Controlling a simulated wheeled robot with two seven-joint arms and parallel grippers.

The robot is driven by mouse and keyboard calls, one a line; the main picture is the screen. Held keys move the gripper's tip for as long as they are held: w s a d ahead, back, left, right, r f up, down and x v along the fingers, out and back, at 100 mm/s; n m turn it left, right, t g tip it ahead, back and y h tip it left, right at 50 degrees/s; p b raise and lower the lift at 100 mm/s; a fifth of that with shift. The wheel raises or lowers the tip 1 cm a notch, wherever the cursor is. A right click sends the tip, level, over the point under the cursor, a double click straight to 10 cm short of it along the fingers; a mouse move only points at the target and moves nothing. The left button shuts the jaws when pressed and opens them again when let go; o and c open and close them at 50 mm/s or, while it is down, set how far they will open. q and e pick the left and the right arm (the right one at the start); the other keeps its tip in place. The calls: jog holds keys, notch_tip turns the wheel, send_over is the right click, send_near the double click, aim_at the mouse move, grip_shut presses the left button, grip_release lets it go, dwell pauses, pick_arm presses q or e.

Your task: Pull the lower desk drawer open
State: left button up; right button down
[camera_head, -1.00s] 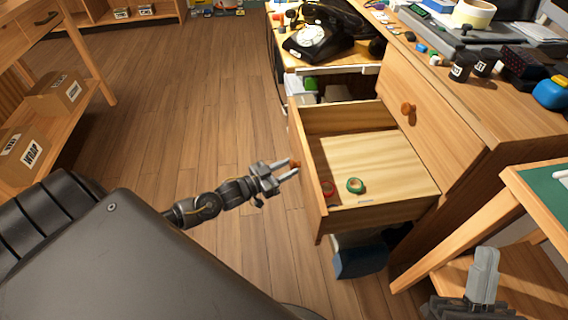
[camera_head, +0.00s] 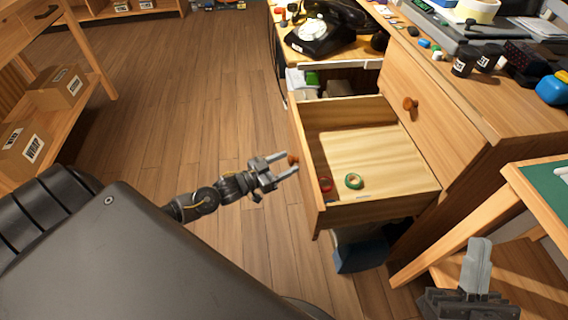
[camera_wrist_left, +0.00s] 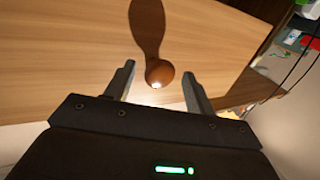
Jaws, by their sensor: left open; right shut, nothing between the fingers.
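The lower desk drawer (camera_head: 380,207) stands pulled well out of the wooden desk (camera_head: 505,100), with its inside showing. A red tape roll and a green tape roll (camera_head: 354,181) lie in it. Its round wooden knob (camera_head: 292,160) is on the front; in the left wrist view the knob (camera_wrist_left: 159,73) sits between the fingertips. My left gripper (camera_head: 285,164) is open, with a finger on each side of the knob and gaps visible in the left wrist view (camera_wrist_left: 158,88). My right gripper (camera_head: 480,245) is shut and empty at the lower right, away from the drawer.
The upper drawer is closed, with its own knob (camera_head: 410,104). A dark bin (camera_head: 360,250) stands beneath the open drawer. A black dial phone (camera_head: 330,28) sits on a side surface behind. A green-topped table (camera_head: 540,195) is at the right. The floor left of the drawer is clear.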

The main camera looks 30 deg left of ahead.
pick_arm(q)
jog(key=p+v, duration=0.2)
jog(key=v, duration=0.8)
jog(key=shift+s+a, duration=0.25)
jog(key=shift+s, duration=0.1)
pick_arm(e)
jog(key=a+f+g, duration=0.1)
jog(key=f+g, duration=0.1)
jog(key=a+f+g, duration=0.1)
jog(key=g, duration=0.1)
jog(key=shift+w+a+n+h, duration=0.3)
jog(key=shift+w+a+h, duration=0.05)
jog(key=shift+h, duration=0.05)
